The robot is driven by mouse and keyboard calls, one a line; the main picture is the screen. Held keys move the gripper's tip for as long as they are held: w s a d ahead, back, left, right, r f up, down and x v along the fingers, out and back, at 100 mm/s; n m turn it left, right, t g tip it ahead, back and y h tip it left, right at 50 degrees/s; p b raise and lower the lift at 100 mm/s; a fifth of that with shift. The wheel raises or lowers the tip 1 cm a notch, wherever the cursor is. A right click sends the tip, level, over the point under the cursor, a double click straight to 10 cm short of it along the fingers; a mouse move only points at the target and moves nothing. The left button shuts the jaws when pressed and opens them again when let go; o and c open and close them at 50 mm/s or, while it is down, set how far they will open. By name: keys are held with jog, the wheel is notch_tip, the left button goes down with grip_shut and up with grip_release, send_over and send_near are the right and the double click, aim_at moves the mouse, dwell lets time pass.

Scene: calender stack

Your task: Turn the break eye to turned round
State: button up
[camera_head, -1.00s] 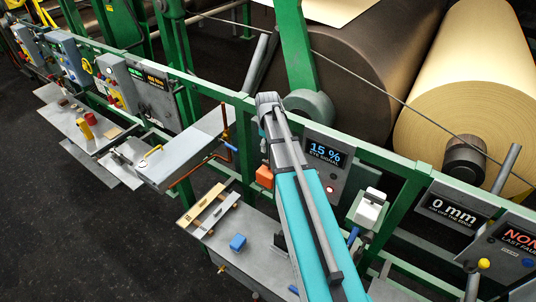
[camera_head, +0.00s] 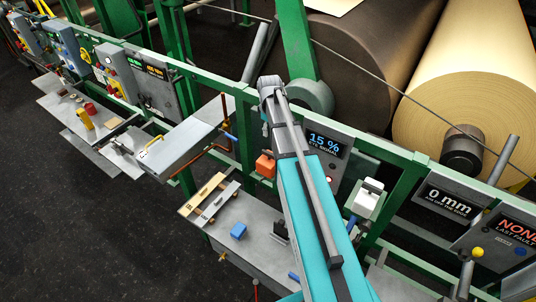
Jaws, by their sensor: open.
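A screen reading "15 % EYE SIGNAL" (camera_head: 326,143) is on a grey panel on the green rail. An orange box (camera_head: 265,165) is to its left, and a white-topped unit (camera_head: 369,198) on a bracket is to its right. I cannot tell which of these, if any, is the break eye, nor which way it faces. My teal arm reaches up from the bottom across the middle, covering part of the panel and bench. My gripper does not show; the arm's far end is near the rail.
A grey bench (camera_head: 215,240) holds a blue block (camera_head: 238,231) and wooden strips. Large rolls, one dark (camera_head: 365,75) and one tan (camera_head: 465,70), stand behind the rail. A "0 mm" screen (camera_head: 449,201) is at right. The dark floor (camera_head: 90,220) is clear at lower left.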

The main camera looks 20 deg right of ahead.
aim_at(269, 153)
jog(key=shift+f+b, duration=6.45)
jog(key=shift+f, duration=0.15)
